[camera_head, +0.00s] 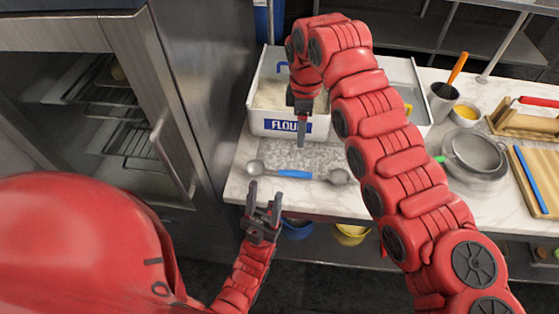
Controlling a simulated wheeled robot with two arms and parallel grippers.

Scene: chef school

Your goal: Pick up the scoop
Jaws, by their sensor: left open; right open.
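A metal scoop with a blue handle (295,174) lies flat on the marble counter, in front of the white flour bin (258,122). Its round metal head (256,168) is at the left, and another small round metal piece (338,176) lies at its right end. A blue curved piece (283,66) shows inside the bin; I cannot tell what it is. My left gripper (264,196) is open and empty, just below the scoop in the picture, near the counter's front edge. My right gripper (301,134) is open over the bin's front, pointing down above the scoop in the picture.
Yellow and blue bowls (351,234) sit on the shelf below. My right arm crosses the counter.

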